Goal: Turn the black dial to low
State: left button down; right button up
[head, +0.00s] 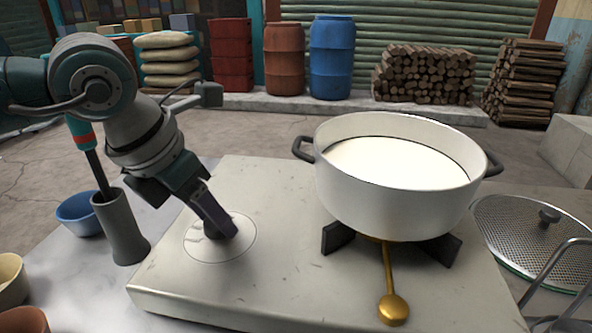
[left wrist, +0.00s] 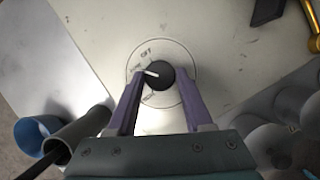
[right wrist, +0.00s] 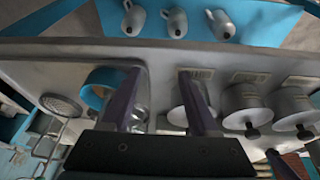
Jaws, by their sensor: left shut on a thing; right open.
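The black dial (left wrist: 163,76) sits in a white circle with small printed labels on the stove top. Its white pointer line points left and slightly up in the left wrist view; the labels are too small to read surely. My left gripper (left wrist: 156,84) is shut on the dial, one purple finger on each side. In the head view the left gripper (head: 222,230) comes down over the dial, and its fingers hide most of it. My right gripper (right wrist: 160,82) is open and empty in the right wrist view, and is not in the head view.
A white pot of milk (head: 395,205) stands on the burner right of the dial, above a gold knob (head: 393,309). A grey holder (head: 121,228) with a red-banded handle and a blue bowl (head: 79,213) stand left. A mesh lid (head: 530,235) lies right.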

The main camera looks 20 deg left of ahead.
pick_arm(q)
jog(key=shift+c, duration=1.5)
grip_release()
jog(key=d+v, duration=0.1)
jog(key=v, duration=0.9)
jog(key=shift+a+p, duration=0.45)
